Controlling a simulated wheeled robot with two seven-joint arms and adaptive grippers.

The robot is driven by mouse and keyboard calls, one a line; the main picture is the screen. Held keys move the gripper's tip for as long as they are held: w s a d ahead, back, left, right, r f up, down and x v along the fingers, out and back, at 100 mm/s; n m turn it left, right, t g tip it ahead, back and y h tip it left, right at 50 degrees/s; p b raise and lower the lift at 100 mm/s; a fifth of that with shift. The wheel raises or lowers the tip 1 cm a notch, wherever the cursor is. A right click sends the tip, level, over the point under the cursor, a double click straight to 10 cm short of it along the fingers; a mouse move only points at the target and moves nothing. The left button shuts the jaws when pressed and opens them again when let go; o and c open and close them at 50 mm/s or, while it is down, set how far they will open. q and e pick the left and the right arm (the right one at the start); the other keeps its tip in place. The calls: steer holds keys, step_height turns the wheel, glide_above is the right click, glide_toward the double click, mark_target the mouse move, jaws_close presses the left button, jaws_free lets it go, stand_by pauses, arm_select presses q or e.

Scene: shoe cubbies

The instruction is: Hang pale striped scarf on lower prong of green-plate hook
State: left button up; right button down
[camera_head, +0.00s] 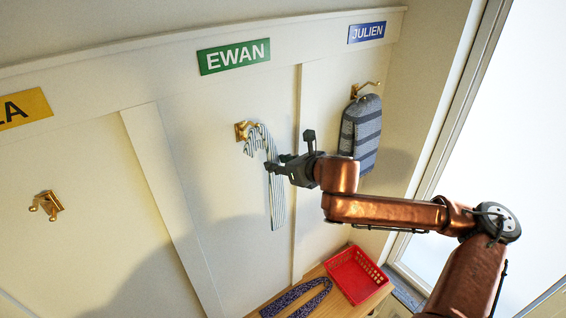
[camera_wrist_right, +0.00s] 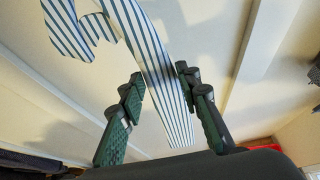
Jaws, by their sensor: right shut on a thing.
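The pale striped scarf (camera_head: 277,205) hangs in a cane-like loop, its top bend at the brass hook (camera_head: 241,130) below the green EWAN plate (camera_head: 234,56). The hook's lower prong is mostly hidden by the scarf, and I cannot tell whether the scarf rests on it. My right gripper (camera_head: 289,152) is at the scarf's long side, below and right of the hook. In the right wrist view, the scarf (camera_wrist_right: 160,85) passes between the two fingers of the right gripper (camera_wrist_right: 160,76), which is shut on it. My left gripper is out of view.
An empty brass hook (camera_head: 46,205) is under the yellow plate (camera_head: 22,108). A red basket (camera_head: 356,275) and a dark patterned scarf (camera_head: 297,297) lie on the bench below.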

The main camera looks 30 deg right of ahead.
steer(key=shift+w+a, duration=0.2)
steer(key=shift+w, duration=1.05)
steer(key=shift+w+a, duration=0.15)
steer(key=shift+w, duration=1.1)
steer(key=shift+w+f, duration=0.4)
steer(key=shift+f, duration=0.25)
steer(key=c, duration=1.4)
jaws_free()
steer(key=shift+o, duration=0.2)
steer(key=v, duration=1)
steer(key=shift+d, duration=0.1)
steer(key=shift+v, duration=1)
